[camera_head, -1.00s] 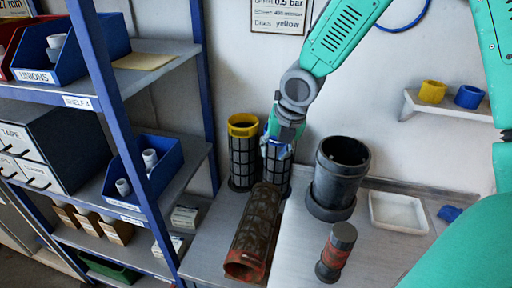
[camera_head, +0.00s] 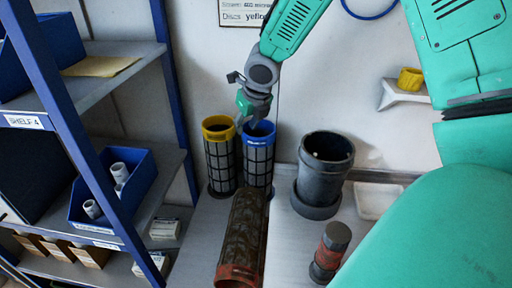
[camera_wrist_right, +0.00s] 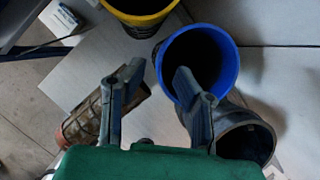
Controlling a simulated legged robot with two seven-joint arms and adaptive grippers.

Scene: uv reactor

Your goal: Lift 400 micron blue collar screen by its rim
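The blue collar screen (camera_head: 258,155), a dark mesh cylinder with a blue rim, stands upright at the back of the bench. Its open blue collar (camera_wrist_right: 228,68) shows from above in the right wrist view. My right gripper (camera_head: 250,103) is just above this collar, with its fingers apart. In the wrist view, the right gripper (camera_wrist_right: 157,85) has one finger overlapping the collar's opening and the other left of the rim, with nothing held between them. Whether a finger touches the rim cannot be told. My left gripper is not in view.
A yellow collar screen (camera_head: 219,155) stands close on the left. A brown, clogged-looking screen (camera_head: 243,235) lies in front. A dark grey housing (camera_head: 325,170) stands right, with a red-banded cylinder (camera_head: 331,250) and white tray (camera_head: 376,203) nearby. Blue-framed shelving (camera_head: 165,90) borders the left.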

